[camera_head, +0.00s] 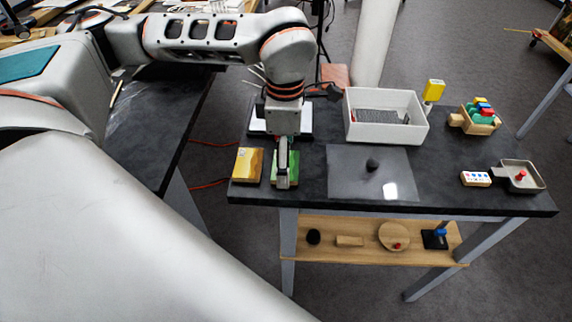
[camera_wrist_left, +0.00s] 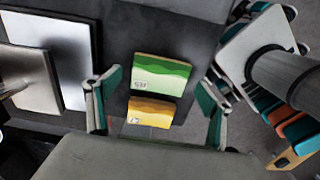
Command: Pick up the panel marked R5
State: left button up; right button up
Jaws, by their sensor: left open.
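A green wavy-patterned panel (camera_head: 293,168) and a yellow-orange panel (camera_head: 247,165) lie side by side at the left front of the dark table. In the left wrist view the green panel (camera_wrist_left: 160,75) is above the yellow panel (camera_wrist_left: 150,111). My right gripper is not in view.
A wooden shelf (camera_head: 360,230) below holds small objects.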

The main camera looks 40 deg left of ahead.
pick_arm(q)
jog(key=shift+f, duration=0.65)
jog(key=c, duration=1.2)
jog(key=shift+r, duration=0.1)
